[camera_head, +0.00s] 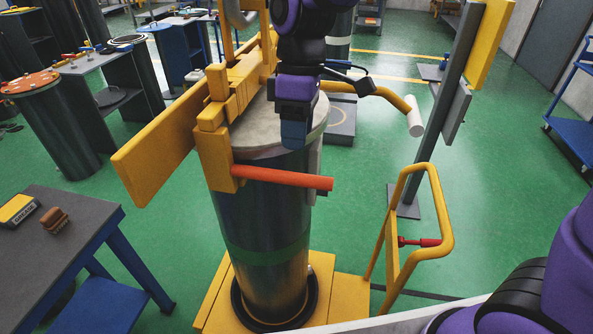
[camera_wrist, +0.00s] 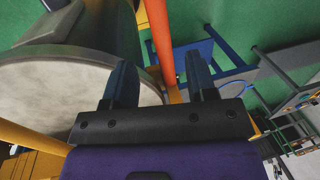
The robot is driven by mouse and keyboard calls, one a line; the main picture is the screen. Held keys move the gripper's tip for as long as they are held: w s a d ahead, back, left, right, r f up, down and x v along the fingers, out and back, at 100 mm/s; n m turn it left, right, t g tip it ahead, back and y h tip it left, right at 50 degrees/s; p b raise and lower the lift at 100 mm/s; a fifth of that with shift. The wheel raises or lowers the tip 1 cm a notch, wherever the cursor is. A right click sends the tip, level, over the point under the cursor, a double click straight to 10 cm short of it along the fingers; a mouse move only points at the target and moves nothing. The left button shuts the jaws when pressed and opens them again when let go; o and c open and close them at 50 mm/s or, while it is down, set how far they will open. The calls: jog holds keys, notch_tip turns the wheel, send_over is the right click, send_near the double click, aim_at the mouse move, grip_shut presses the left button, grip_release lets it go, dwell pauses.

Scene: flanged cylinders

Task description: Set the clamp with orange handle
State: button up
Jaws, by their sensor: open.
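The orange handle (camera_head: 283,178) is a straight bar sticking out to the right from the yellow clamp (camera_head: 213,157), across the front of the dark metal cylinder (camera_head: 262,220). My gripper (camera_head: 294,140) points down at the front edge of the cylinder's pale top, and appears above the handle in the head view. In the wrist view my gripper (camera_wrist: 163,75) is open, and the orange handle (camera_wrist: 158,40) runs through the gap between its two fingers. The fingers do not visibly touch it. The handle's depth relative to the fingertips is hard to tell.
The cylinder stands on a yellow base (camera_head: 225,300). A yellow frame with a red handle (camera_head: 420,242) stands at right. A curved yellow arm with a white grip (camera_head: 415,118) reaches right of my gripper. A blue table (camera_head: 100,235) is at left. Green floor lies open between.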

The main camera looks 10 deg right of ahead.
aim_at(296, 173)
jog(key=f, duration=0.2)
jog(key=s+f, duration=0.1)
jog(key=f, duration=0.5)
jog(key=shift+s+a, duration=0.25)
jog(key=shift+c, duration=0.2)
grip_shut()
